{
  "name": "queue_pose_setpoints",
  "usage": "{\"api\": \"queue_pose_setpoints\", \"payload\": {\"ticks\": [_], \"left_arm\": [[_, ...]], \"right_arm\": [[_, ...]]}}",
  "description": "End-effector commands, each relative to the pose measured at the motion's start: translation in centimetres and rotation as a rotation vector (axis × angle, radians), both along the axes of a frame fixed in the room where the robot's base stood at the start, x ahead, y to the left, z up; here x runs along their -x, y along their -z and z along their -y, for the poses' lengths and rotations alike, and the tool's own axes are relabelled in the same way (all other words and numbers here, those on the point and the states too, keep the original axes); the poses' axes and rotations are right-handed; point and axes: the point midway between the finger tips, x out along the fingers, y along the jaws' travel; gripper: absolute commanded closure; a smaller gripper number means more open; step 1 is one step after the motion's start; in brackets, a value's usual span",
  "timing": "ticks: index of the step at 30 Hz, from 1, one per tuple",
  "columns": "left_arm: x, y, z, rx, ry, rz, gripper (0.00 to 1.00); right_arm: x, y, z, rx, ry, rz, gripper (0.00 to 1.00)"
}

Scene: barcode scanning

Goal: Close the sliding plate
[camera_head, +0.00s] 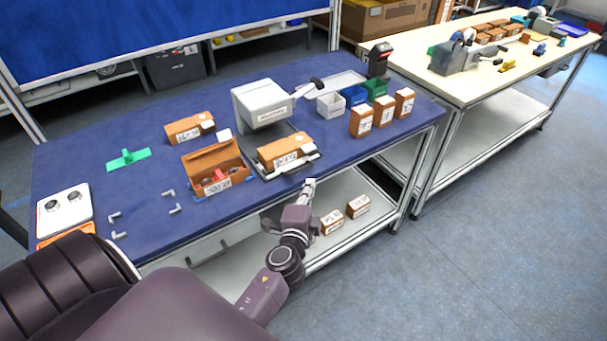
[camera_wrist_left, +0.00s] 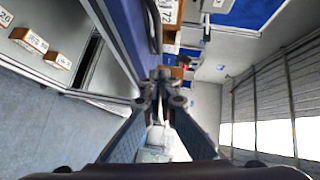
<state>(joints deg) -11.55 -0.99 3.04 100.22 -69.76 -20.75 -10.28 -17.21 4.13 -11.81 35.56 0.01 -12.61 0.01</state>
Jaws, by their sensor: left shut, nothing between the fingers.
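The dark sliding plate (camera_head: 262,170) sticks out toward the table's front edge from below the white scanning device (camera_head: 262,106). A brown labelled box (camera_head: 284,152) lies on it. A pale bar or handle (camera_head: 308,161) runs along the plate's front. My left gripper (camera_head: 310,185) is shut and empty, just in front of the table edge, near the plate's front right corner; contact cannot be told. In the left wrist view its fingertips (camera_wrist_left: 161,76) are together, with a dark bar (camera_wrist_left: 152,30) and a brown box (camera_wrist_left: 167,11) beyond them. My right gripper is not in view.
An open brown box (camera_head: 216,160) stands left of the plate. Several upright brown boxes (camera_head: 361,121) and small bins (camera_head: 330,105) stand to the right. A lower shelf (camera_head: 335,200) holds two boxes (camera_head: 357,206).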

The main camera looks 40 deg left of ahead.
Motion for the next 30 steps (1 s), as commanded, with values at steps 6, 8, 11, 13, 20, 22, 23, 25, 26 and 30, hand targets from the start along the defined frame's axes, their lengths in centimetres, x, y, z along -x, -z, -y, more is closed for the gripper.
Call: {"api": "queue_pose_setpoints", "payload": {"ticks": [6, 8, 11, 13, 20, 22, 23, 25, 26, 30], "left_arm": [[-2.4, 0.6, -2.5, -0.002, -0.001, -0.002, 1.00], [-2.7, 0.7, -3.2, -0.004, -0.001, -0.002, 1.00], [-3.0, 1.0, -3.9, -0.002, 0.000, -0.001, 1.00], [-3.1, 1.1, -4.2, -0.001, 0.000, -0.001, 1.00], [-3.1, 1.2, -4.4, 0.000, 0.000, 0.000, 1.00], [-3.1, 1.2, -4.4, 0.000, 0.000, 0.000, 1.00], [-3.1, 1.2, -4.4, 0.000, 0.000, 0.000, 1.00], [-3.2, 1.2, -4.5, -0.001, 0.000, 0.000, 1.00], [-3.3, 1.2, -4.7, -0.001, 0.000, 0.000, 1.00], [-4.3, 1.2, -7.2, -0.007, 0.000, -0.001, 1.00]], "right_arm": [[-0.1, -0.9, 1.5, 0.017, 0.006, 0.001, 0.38], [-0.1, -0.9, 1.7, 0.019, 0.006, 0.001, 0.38], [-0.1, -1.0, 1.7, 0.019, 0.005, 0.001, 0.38], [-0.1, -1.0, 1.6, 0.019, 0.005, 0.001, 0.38], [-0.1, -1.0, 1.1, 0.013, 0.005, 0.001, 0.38], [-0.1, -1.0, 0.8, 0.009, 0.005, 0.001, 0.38], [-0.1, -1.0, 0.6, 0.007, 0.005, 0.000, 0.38], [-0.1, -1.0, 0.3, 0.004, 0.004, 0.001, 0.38], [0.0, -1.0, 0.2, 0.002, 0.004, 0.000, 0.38], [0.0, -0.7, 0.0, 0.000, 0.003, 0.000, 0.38]]}}
